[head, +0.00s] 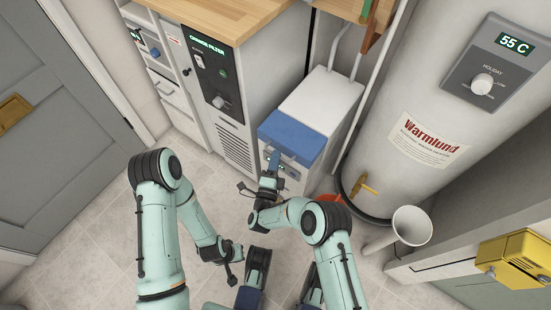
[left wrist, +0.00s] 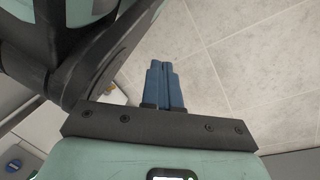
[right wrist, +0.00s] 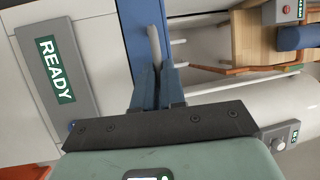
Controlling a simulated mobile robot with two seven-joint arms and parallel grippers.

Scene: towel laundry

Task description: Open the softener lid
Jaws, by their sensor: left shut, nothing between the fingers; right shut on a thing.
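The softener (head: 320,100) is a white cabinet with a blue lid (head: 292,136) at its front top. The lid looks down; any small gap is too fine to tell. My right gripper (head: 273,160) is at the lid's front edge, shut on a pale grey handle bar (right wrist: 153,45), which shows between its fingers in the right wrist view. The blue-grey lid edge (right wrist: 140,22) is right behind the bar there. My left gripper (left wrist: 165,65) is shut and empty above the floor, away from the softener.
A white unit with a wooden top and black control panel (head: 215,80) stands left of the softener. The large Warmlund tank (head: 440,110) stands to the right, with a brass tap (head: 366,186) low down. A white bin (head: 410,226) is nearby. Tiled floor on the left is free.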

